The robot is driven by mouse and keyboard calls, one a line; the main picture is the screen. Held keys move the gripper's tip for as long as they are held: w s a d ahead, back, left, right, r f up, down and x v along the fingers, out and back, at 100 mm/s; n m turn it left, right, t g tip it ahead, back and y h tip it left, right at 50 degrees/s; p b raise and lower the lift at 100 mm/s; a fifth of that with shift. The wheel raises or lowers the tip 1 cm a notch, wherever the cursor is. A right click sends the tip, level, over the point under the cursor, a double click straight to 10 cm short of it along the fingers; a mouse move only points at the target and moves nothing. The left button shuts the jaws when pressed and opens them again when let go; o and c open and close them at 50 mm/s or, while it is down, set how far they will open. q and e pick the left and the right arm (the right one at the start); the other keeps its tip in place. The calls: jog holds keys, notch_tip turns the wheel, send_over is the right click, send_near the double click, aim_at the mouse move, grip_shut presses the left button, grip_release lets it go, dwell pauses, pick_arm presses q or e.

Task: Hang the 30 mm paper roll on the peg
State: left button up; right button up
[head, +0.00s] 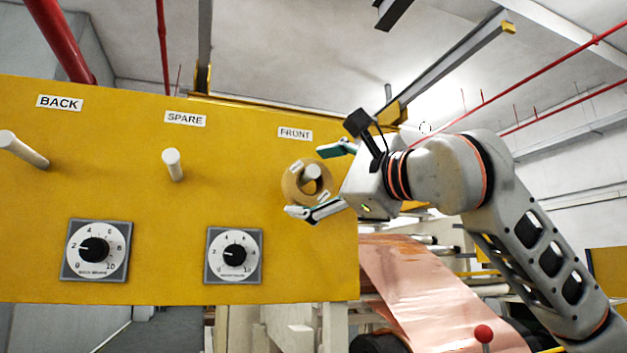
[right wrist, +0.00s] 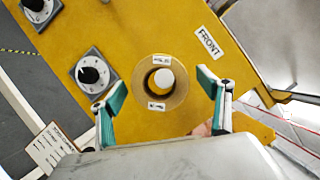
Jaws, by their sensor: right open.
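The tan paper roll (head: 293,183) is around the peg (head: 311,172) under the FRONT label on the yellow panel. In the right wrist view the roll (right wrist: 146,87) shows face on, with the white peg end (right wrist: 163,79) inside its core and small labels on its face. My right gripper (head: 318,180) is open around the roll. In the right wrist view its teal-padded fingers (right wrist: 163,98) stand apart on both sides, with yellow panel visible between each finger and the roll. Whether the roll rests its weight on the peg cannot be told. My left gripper is not in view.
The yellow panel (head: 150,215) also bears a bare SPARE peg (head: 173,164) and a bare BACK peg (head: 24,150). Two dials (head: 95,250) (head: 234,255) sit below them. Copper foil (head: 420,290) runs below and right of my right gripper.

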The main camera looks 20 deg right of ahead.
jog(key=v, duration=1.2)
